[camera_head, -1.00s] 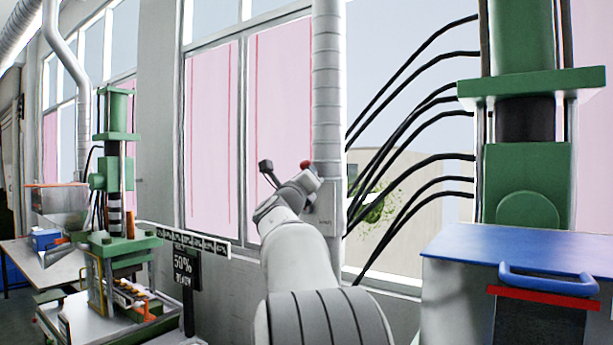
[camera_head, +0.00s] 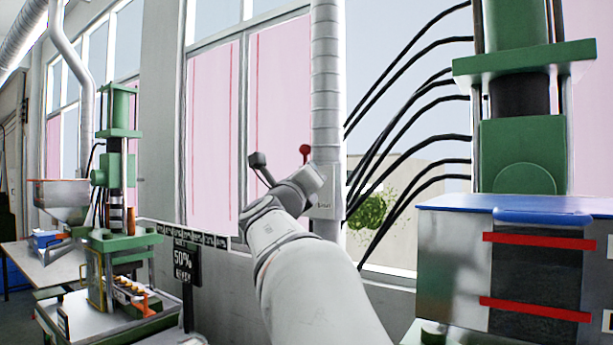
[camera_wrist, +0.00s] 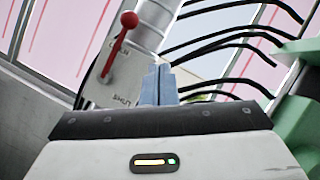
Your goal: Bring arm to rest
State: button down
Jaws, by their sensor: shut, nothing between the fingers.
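My gripper (camera_wrist: 159,68) shows in the wrist view as two blue-grey fingers, pressed together and empty. It points up toward a grey control plate (camera_wrist: 122,78) with a red-knobbed lever (camera_wrist: 119,43), apparently standing in front of it; I cannot tell the gap. In the head view my white arm reaches up from the bottom centre, its wrist in front of the plate. The fingers cannot be made out there. The red knob (camera_head: 305,150) shows just above my wrist.
A green press with a blue-topped cabinet (camera_head: 445,255) stands at the right, black hoses (camera_head: 420,100) running from it. A vertical duct (camera_head: 326,85) stands behind my wrist. Another green press (camera_head: 122,245) and a black "50%" sign (camera_head: 183,263) are at the left.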

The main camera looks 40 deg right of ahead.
jog(key=shift+s+a+f, duration=0.1)
jog(key=shift+s+a, duration=0.05)
jog(key=shift+a, duration=0.1)
jog(key=s+a+f+m+g+y, duration=0.2)
jog(key=a+f+m+y, duration=0.15)
jog(key=f+m, duration=0.45)
jog(key=s+a+f+m+g+y, duration=0.1)
jog(key=s+a+f+m+y, duration=0.25)
jog(key=f, duration=0.85)
jog(key=s+a+f+m+g+y, duration=0.1)
jog(key=a+f+m+g+y, duration=0.15)
jog(key=a+f+m, duration=0.4)
jog(key=s+a+f+m+g+y, duration=0.1)
jog(key=s+a+f+m+y, duration=0.4)
jog(key=a+f, duration=0.3)
jog(key=s+a+f+m+g+y, duration=0.2)
jog(key=s+a+f+m+y, duration=0.3)
jog(key=f, duration=0.8)
jog(key=s+a+m, duration=0.2)
jog(key=a+m, duration=0.1)
jog(key=a, duration=0.1)
